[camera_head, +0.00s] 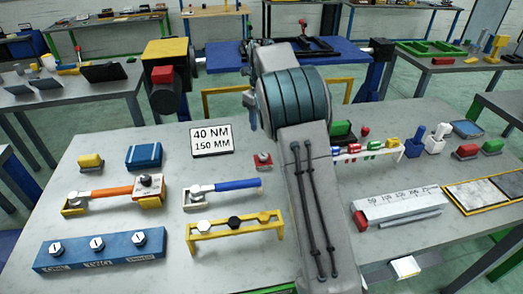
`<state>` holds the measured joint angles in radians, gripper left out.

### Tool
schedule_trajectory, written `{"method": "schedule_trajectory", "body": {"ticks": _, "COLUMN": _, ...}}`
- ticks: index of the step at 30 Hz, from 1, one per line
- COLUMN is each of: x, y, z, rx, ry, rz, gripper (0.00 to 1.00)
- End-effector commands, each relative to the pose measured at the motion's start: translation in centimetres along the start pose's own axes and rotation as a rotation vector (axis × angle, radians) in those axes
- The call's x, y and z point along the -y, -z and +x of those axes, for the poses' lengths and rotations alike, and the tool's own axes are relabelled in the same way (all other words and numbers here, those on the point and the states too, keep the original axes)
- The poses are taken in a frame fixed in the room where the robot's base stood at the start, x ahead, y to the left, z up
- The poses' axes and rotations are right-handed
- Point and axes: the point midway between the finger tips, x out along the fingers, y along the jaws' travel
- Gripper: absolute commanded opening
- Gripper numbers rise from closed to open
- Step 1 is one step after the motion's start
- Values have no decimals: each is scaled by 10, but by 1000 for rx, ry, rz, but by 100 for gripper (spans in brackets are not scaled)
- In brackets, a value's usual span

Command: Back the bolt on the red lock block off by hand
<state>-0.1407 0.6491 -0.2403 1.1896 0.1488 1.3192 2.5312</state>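A small red block with a grey bolt head on top (263,160) sits on the grey workbench (110,155), just left of my arm; it looks like the lock block. Its bolt is too small to tell how far it is threaded in. My arm rises from the bottom edge and crosses the middle of the bench, bending at a teal-banded joint above it. My gripper cannot be made out; it is hidden behind the arm or out of view.
An orange-handled wrench (105,192) and a blue-handled wrench (225,186) lie left of my arm. A yellow rack (235,228) and a blue block with bolts (100,250) stand in front.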

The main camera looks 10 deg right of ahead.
Motion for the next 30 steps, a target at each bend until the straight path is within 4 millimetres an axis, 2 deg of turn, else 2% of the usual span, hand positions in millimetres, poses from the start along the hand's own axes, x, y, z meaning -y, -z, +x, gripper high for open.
{"method": "schedule_trajectory", "body": {"ticks": 12, "x": 0, "y": 2, "z": 81, "rx": -3, "ry": -3, "rz": -1, "gripper": 49}}
{"method": "schedule_trajectory", "body": {"ticks": 18, "x": 0, "y": 1, "z": 114, "rx": -3, "ry": -2, "rz": -3, "gripper": 49}}
{"method": "schedule_trajectory", "body": {"ticks": 24, "x": 0, "y": 1, "z": 129, "rx": 0, "ry": 0, "rz": -2, "gripper": 49}}
{"method": "schedule_trajectory", "body": {"ticks": 30, "x": 0, "y": 1, "z": 132, "rx": 0, "ry": 0, "rz": -2, "gripper": 49}}
